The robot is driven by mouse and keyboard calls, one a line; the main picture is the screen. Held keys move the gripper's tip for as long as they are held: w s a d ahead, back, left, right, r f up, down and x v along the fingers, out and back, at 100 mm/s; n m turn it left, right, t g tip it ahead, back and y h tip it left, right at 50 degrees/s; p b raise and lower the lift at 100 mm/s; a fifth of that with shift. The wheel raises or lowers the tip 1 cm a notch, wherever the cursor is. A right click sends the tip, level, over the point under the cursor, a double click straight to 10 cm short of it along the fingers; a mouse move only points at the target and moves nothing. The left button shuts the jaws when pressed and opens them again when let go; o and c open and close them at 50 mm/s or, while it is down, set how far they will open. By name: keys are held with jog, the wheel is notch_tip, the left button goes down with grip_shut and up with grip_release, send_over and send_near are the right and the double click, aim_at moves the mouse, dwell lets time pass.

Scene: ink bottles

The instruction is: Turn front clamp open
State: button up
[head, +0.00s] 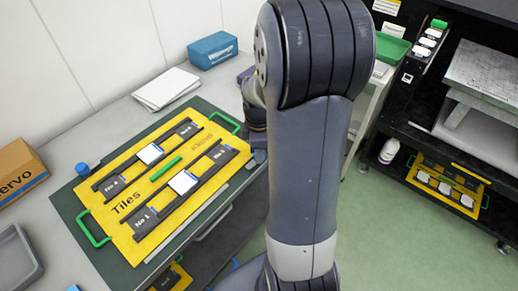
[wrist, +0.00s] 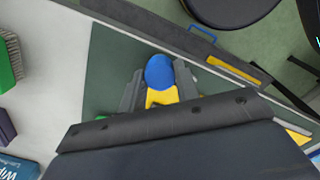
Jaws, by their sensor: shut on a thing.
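In the wrist view a round blue knob (wrist: 159,71), which looks like the front clamp's, sits between the two grey fingers of my gripper (wrist: 161,86). The fingers are shut on it, one on each side, with a yellow part visible below it. In the head view my arm hides the gripper's fingertips and this knob. A second blue knob (head: 82,168) stands on the left side of the yellow Tiles board (head: 122,228). The board lies on a dark green mat (head: 72,207).
The board has green handles (head: 93,229), dark rails and white tiles. A brown box (head: 18,170) and grey tray (head: 17,262) are at the left; papers (head: 166,88) and a blue wipes pack (head: 213,49) lie at the back. A dark shelf unit stands at the right.

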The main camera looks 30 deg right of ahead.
jog(key=shift+n, duration=0.5)
jog(key=o, duration=1)
jog(key=shift+c, duration=0.2)
jog(key=shift+r, duration=0.1)
notch_tip(320, 180, up, 11)
notch_tip(320, 180, down, 11)
jog(key=shift+f, duration=0.15)
dwell(0.4)
